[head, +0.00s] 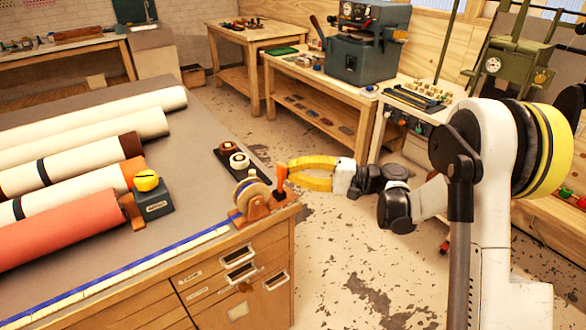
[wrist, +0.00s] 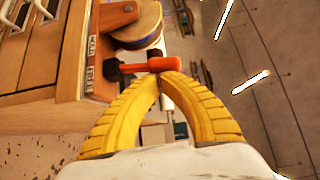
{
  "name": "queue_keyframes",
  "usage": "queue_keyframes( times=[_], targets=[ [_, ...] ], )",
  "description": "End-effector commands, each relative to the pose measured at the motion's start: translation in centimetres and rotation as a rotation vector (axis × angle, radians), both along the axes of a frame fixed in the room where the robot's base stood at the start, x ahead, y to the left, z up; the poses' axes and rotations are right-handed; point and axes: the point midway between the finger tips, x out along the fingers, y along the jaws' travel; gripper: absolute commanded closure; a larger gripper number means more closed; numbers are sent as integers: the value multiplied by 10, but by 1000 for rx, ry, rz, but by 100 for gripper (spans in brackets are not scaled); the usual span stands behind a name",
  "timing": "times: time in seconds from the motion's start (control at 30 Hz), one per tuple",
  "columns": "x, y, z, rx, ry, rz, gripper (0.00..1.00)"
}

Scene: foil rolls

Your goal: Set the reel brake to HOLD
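The reel brake's orange lever (head: 282,174) stands up beside the reel (head: 252,195) at the bench's near right corner. In the wrist view the lever's orange handle (wrist: 155,64) lies across the picture, just beyond my fingertips. Its dark pivot end is at the left, near the lower of two labels on the brown reel stand (wrist: 103,50). I cannot surely read the labels. My gripper (head: 290,166) has yellow fingers with their tips together, also in the wrist view (wrist: 160,79). The tips are at or very near the handle; contact is unclear. Nothing shows between them.
Foil rolls (head: 60,230) lie on the bench at left, with a grey box with a yellow knob (head: 152,200) beside them. A dark tray with round pieces (head: 235,162) sits behind the reel. Open floor (head: 340,240) lies right of the bench drawers.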

Motion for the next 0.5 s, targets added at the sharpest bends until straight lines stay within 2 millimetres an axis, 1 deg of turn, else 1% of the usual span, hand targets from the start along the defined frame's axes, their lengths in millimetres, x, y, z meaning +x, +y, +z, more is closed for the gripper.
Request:
queue_keyframes(
  times=[0.5],
  targets=[
    [-5, 7, 7, -148, -100, 0, 100]
  ],
)
